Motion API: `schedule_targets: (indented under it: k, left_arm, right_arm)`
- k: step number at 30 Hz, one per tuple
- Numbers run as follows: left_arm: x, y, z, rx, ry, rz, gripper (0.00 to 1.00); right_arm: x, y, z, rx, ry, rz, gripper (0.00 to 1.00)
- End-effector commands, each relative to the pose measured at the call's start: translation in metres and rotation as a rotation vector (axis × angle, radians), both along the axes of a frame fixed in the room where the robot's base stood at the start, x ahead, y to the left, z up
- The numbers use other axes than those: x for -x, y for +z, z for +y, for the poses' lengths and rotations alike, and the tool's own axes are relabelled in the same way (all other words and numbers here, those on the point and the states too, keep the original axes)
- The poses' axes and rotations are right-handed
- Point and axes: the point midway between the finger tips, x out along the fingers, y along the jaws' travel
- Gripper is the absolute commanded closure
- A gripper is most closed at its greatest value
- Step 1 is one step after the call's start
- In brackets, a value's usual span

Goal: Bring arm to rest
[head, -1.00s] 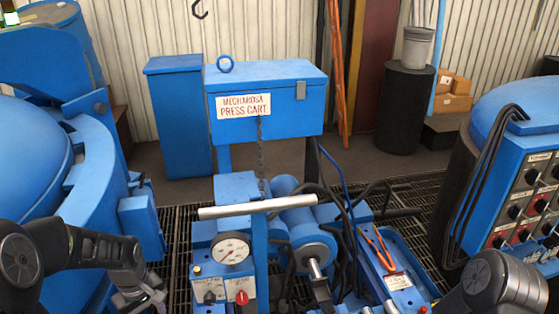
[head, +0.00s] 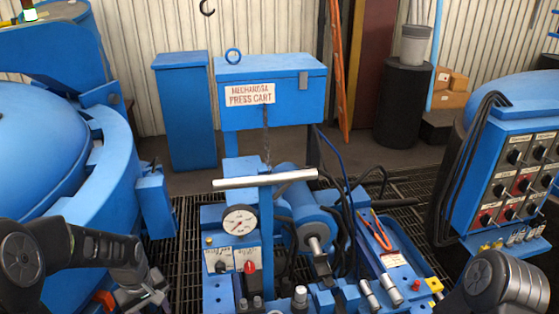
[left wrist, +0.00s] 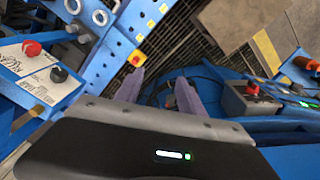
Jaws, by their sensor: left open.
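My left arm comes in at the lower left of the head view, with its gripper (head: 148,298) low beside the blue press cart (head: 270,95). In the left wrist view, the two purplish fingers of my left gripper (left wrist: 159,84) stand apart with nothing between them. Grating and blue parts show beyond them. My right arm shows only as a dark link (head: 500,285) at the lower right; its gripper is out of the picture.
A round blue furnace body (head: 60,170) stands close on the left. The cart carries a gauge (head: 240,221), a red knob (head: 250,267), a white handle bar (head: 265,179) and red-handled pliers (head: 380,232). A switch panel (head: 510,180) stands right. Grating floor (head: 175,235) shows between.

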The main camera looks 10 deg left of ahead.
Motion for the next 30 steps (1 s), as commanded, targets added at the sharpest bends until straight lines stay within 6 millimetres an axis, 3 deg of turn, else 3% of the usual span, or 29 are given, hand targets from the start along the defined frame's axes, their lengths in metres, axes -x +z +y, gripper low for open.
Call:
schedule_targets:
  k: [8, 10, 14, 17, 22, 26, 30]
  left_arm:
    - [-0.024, -0.008, -0.017, 0.004, -0.128, -0.121, 0.54]
    - [-0.030, -0.016, -0.028, 0.007, -0.176, -0.157, 0.54]
    - [-0.035, -0.049, -0.060, 0.020, -0.287, -0.216, 0.54]
    - [-0.034, -0.080, -0.087, 0.032, -0.368, -0.254, 0.54]
    - [-0.008, -0.162, -0.150, 0.072, -0.522, -0.293, 0.54]
    - [0.032, -0.228, -0.200, 0.117, -0.616, -0.292, 0.54]
    - [0.087, -0.288, -0.245, 0.186, -0.673, -0.250, 0.54]
  right_arm:
    - [0.000, -0.001, 0.001, -0.001, 0.003, -0.004, 0.64]
    - [-0.001, -0.001, 0.001, -0.002, 0.003, -0.007, 0.64]
    - [-0.002, -0.013, 0.002, -0.004, 0.005, -0.012, 0.64]
    - [-0.003, -0.024, 0.003, -0.007, 0.006, -0.017, 0.64]
    - [-0.005, -0.058, 0.005, -0.013, 0.009, -0.027, 0.64]
    - [-0.007, -0.087, 0.007, -0.018, 0.010, -0.035, 0.64]
    - [-0.008, -0.119, 0.008, -0.023, 0.011, -0.040, 0.64]
